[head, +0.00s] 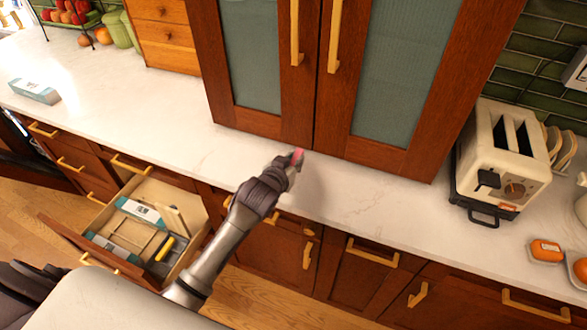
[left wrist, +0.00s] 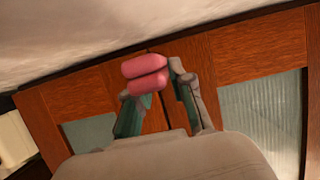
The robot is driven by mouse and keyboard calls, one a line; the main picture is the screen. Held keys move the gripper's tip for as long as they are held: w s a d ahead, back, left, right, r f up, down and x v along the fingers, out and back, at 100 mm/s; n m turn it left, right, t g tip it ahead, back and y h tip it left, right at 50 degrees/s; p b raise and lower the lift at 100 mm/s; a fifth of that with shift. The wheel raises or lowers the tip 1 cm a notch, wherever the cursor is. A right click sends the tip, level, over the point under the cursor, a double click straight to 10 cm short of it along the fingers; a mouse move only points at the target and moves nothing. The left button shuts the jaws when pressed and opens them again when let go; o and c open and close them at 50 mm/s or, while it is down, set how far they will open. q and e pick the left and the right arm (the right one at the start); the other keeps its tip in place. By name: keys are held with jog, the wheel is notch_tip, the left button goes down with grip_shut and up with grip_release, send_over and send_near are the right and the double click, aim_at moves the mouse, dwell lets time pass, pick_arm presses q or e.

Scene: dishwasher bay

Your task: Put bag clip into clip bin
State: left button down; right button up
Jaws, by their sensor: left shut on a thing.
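A pink bag clip (head: 298,153) is held at the tip of my left gripper (head: 293,160), over the white counter in front of the wooden cabinet doors. In the left wrist view the left gripper (left wrist: 160,85) is shut on the clip (left wrist: 146,74), which shows as two rounded pink bars between the fingers. An open drawer (head: 188,262) at the lower left has compartments inside; I cannot tell whether one of them is the clip bin. My right gripper is not in view.
The drawer holds blue and white boxes (head: 140,211) and a yellow-and-black item (head: 165,248). A cream toaster (head: 505,150) stands at the right, near orange items (head: 546,250). A box (head: 34,91) lies on the left counter (head: 120,110), which is otherwise largely clear.

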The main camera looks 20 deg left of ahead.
pick_arm(q)
jog(key=shift+f, duration=1.9)
jog(key=shift+f, duration=0.1)
jog(key=shift+s+f, duration=0.1)
jog(key=shift+f, duration=0.05)
jog(key=c, duration=1)
grip_release()
